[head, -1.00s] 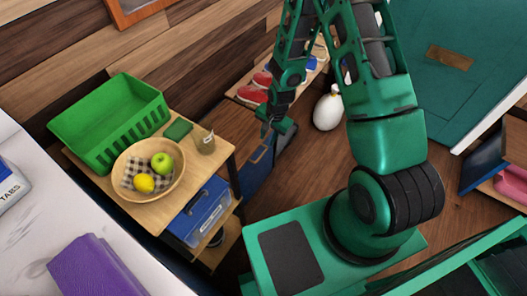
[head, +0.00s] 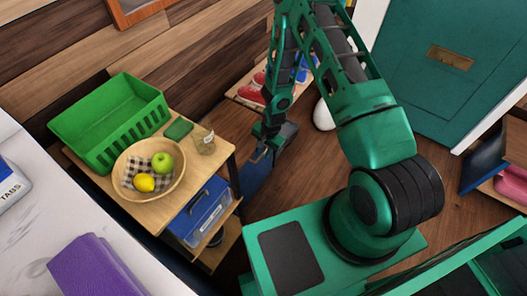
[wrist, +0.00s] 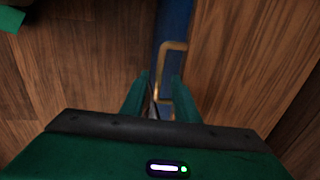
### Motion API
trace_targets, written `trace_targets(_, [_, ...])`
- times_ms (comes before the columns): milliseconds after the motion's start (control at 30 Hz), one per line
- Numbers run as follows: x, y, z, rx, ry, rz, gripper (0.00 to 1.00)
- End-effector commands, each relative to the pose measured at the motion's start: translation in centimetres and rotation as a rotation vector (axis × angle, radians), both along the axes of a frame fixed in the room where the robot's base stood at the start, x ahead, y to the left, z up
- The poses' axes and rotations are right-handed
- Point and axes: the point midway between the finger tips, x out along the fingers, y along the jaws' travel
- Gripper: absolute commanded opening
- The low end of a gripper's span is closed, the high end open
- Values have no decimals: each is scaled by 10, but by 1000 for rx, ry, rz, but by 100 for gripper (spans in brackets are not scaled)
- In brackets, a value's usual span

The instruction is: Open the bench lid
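The bench has a brown wooden lid (head: 232,122) and a blue front (head: 257,176). It stands behind the small table in the head view, partly hidden by my arm. In the wrist view, the wooden lid (wrist: 228,60) lies to the right of a narrow blue strip of the front (wrist: 176,28). A brass handle (wrist: 163,62) sits on that strip. My gripper (wrist: 162,80) is open, with its green fingers on either side of the handle's lower part. I cannot tell whether they touch it. The gripper (head: 268,152) is at the bench front.
The small table (head: 222,158) at the left holds a green basket (head: 110,120), a fruit bowl (head: 175,188) and a jar (head: 205,143). A shoe rack (head: 250,92) is beyond the bench. A white vase-like object (head: 323,115) stands on the floor behind my arm.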

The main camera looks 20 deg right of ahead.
Motion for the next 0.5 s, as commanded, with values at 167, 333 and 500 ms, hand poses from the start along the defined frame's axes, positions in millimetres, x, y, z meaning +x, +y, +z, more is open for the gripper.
trace_targets(167, [0,0,-3,0,0,0,28])
trace_targets(333, [0,0,-3,0,0,0,28])
trace_targets(500, [0,0,-3,0,0,0,0])
